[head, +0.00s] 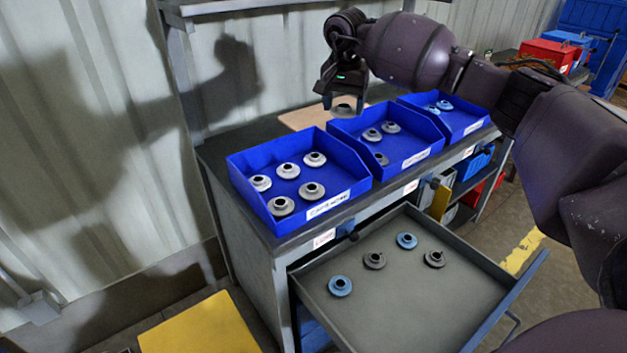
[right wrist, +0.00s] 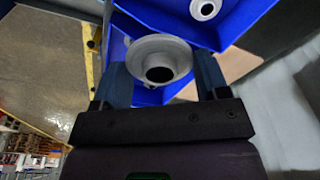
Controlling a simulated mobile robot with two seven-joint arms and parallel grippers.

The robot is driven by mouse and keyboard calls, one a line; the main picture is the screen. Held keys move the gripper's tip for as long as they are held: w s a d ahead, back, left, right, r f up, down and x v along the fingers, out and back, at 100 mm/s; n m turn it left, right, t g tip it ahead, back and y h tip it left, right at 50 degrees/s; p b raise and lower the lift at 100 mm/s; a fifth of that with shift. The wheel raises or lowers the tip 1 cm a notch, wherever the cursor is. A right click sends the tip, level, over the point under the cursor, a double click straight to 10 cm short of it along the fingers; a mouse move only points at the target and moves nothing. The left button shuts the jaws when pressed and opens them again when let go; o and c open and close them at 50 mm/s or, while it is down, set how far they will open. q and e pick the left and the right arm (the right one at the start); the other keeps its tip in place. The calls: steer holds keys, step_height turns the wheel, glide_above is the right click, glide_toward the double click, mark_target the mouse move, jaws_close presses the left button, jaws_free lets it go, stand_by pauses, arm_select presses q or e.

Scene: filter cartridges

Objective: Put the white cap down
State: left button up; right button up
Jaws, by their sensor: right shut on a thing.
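The white cap (head: 343,108) looks light grey, a round flanged piece with a dark central hole. My right gripper (head: 343,99) is shut on it and holds it in the air near the back edge of the middle blue bin (head: 414,161). In the right wrist view the cap (right wrist: 158,62) sits between the two fingers, with blue bin walls beyond it. The left blue bin (head: 339,206) holds several white caps (head: 314,159). My left gripper is not in view.
The middle bin holds 3 greyish caps (head: 390,127). The right blue bin (head: 467,129) holds blue caps (head: 444,105). A drawer (head: 430,305) stands open below, with blue and dark grey caps. A tan board (head: 302,117) lies behind the bins.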

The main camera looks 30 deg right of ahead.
steer(key=b, duration=0.1)
glide_above(339, 181)
step_height(339, 181, down, 12)
steer(key=f, duration=0.1)
step_height(339, 181, down, 6)
steer(key=shift+s+a+r+b, duration=0.15)
steer(key=shift+r+b, duration=0.1)
steer(key=shift+b, duration=0.2)
steer(key=shift+f, duration=0.4)
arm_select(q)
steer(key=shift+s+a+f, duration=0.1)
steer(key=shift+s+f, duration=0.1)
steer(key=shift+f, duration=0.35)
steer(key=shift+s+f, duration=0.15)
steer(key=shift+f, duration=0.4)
arm_select(e)
steer(key=shift+f, duration=0.15)
steer(key=o, duration=0.7)
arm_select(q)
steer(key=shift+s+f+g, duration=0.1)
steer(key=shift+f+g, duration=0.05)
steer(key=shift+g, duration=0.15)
